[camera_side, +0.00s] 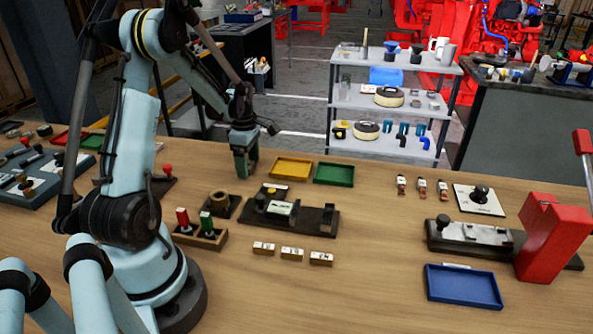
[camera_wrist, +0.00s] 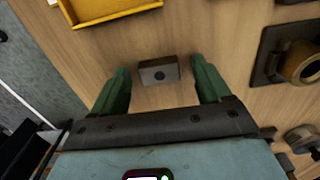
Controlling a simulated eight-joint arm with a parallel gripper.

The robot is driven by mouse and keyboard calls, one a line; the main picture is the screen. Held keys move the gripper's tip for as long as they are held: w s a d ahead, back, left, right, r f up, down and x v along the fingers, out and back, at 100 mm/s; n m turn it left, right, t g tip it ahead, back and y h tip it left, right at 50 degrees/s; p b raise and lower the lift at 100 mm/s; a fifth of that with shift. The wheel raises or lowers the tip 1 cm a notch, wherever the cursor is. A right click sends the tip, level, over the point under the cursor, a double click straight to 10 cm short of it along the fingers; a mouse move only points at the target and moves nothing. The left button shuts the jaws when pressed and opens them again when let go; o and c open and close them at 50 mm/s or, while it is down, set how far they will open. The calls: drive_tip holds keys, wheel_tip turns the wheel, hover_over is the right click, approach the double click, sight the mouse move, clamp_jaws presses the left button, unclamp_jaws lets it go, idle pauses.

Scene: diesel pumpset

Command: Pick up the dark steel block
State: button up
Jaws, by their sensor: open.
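The fingers are open, with a visible gap on each side of the block. In the side view my gripper (camera_side: 244,170) points down just over the bench, left of the yellow tray. I cannot make out the block in the side view; the gripper seems to hide it.
The yellow tray (camera_side: 291,169) and green tray (camera_side: 334,174) lie right of my gripper. A brass ring (camera_side: 219,200) sits on a dark base nearer the camera. A dark fixture (camera_side: 318,219) and red and green handles (camera_side: 205,222) stand nearby. The bench's far edge is close behind my gripper.

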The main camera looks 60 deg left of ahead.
drive_tip(key=c, duration=1.3)
drive_tip(key=shift+o, duration=0.2)
drive_tip(key=shift+r, duration=0.15)
drive_tip(key=shift+r, duration=0.6)
wheel_tip(320, 180, up, 2)
drive_tip(key=shift+r, duration=0.25)
drive_tip(key=w+d+r, duration=0.2)
drive_tip(key=d+r, duration=0.5)
drive_tip(key=d, duration=0.4)
drive_tip(key=shift+w+d, duration=0.2)
drive_tip(key=shift+w, duration=0.1)
